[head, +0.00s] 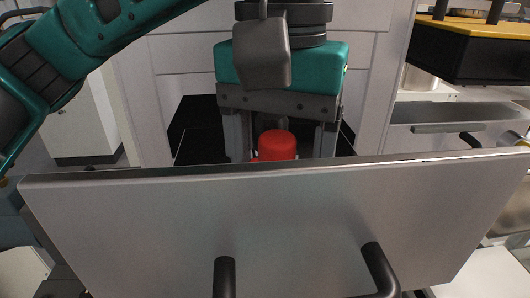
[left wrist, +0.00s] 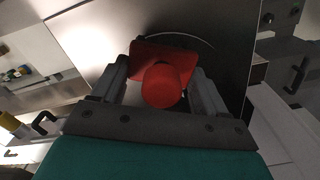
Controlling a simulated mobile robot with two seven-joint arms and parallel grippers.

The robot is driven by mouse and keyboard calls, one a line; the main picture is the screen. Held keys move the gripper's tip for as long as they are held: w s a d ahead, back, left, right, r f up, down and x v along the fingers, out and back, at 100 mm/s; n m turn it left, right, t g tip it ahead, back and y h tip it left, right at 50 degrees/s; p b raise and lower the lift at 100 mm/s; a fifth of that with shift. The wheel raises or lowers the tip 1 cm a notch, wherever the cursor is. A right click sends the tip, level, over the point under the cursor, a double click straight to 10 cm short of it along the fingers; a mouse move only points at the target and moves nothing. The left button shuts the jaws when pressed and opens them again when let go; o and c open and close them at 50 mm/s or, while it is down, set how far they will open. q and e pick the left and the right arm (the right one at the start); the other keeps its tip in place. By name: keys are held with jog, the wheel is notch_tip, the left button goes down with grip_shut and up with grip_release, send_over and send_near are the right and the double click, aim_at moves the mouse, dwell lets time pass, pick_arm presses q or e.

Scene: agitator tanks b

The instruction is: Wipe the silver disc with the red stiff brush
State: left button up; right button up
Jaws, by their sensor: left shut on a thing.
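My left gripper (head: 280,148) points down behind a large grey panel and is shut on the red stiff brush (head: 277,146). The panel hides the fingertips and the brush's lower part. In the left wrist view, the gripper's two fingers (left wrist: 160,66) stand on either side of the brush, which has a round red knob (left wrist: 164,86) and a flat red head (left wrist: 150,52). A thin curved edge shows just beyond the brush head; it may be the rim of the silver disc (left wrist: 200,40). Whether the brush touches that surface I cannot tell. My right gripper is not in view.
The large grey panel (head: 290,210) with two dark handles (head: 379,268) spans the front, close to my gripper. White cabinet fronts (head: 184,55) stand behind. A yellow-topped black block (head: 470,52) is at the upper right. A counter with a dark handle lies below it.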

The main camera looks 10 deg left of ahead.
pick_arm(q)
jog(key=shift+w+d+f, duration=0.1)
jog(key=shift+w+d, duration=0.15)
jog(key=shift+d, duration=0.45)
jog(key=shift+w+d, duration=0.2)
jog(key=shift+d, duration=0.5)
jog(key=shift+d+r, duration=0.2)
jog(key=shift+d, duration=0.9)
jog(key=shift+w+d+r, duration=0.1)
jog(key=shift+w+r, duration=0.05)
jog(key=shift+r, duration=0.6)
jog(key=shift+w+d+r, duration=0.1)
jog(key=shift+r, duration=0.6)
jog(key=r, duration=0.3)
jog(key=shift+w+a, duration=0.1)
jog(key=shift+w, duration=0.1)
jog(key=shift+r, duration=1.45)
